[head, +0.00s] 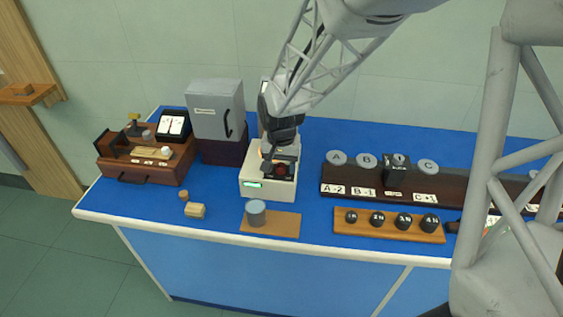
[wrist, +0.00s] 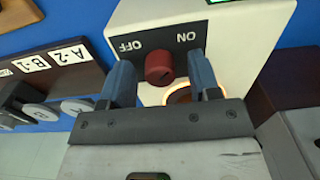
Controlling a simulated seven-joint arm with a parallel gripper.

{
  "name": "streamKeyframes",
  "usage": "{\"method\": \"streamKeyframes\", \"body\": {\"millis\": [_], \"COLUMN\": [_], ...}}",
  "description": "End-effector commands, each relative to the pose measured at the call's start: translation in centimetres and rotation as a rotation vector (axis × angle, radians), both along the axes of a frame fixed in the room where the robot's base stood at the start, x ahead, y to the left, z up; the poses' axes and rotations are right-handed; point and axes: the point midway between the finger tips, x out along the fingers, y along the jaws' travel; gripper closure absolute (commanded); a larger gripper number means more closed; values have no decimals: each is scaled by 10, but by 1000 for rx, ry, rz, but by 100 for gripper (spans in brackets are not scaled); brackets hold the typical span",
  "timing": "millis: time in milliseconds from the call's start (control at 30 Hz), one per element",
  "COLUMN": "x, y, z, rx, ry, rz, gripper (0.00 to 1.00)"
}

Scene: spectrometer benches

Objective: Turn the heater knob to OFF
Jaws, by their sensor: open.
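The heater (head: 254,187) is a white box on the blue bench with a small green display. Its red knob (wrist: 159,68) sits on a dark panel (wrist: 175,37) marked OFF on the left and ON on the right in the wrist view. I cannot make out a pointer on the knob. An orange glowing ring (wrist: 178,97) shows behind my gripper. My gripper (head: 283,155) is over the heater, open, with one blue-grey finger on each side of the knob. Gaps show between the fingers and the knob.
A grey cabinet (head: 215,110) stands to the left of the heater. A dark rack (head: 350,178) with labelled discs is to the right. A wooden block (head: 345,225) with several dark weights and a board (head: 285,224) with a grey cylinder (head: 256,212) lie in front.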

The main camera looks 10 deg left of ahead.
Motion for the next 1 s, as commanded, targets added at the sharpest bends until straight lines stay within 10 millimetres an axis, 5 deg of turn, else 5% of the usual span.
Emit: {"method": "streamKeyframes", "body": {"millis": [100, 433, 1000], "x": [0, 0, 0], "y": [0, 0, 0], "z": [0, 0, 1], "rx": [0, 0, 0], "ry": [0, 0, 0], "rz": [0, 0, 136], "gripper": [43, 93, 93]}}
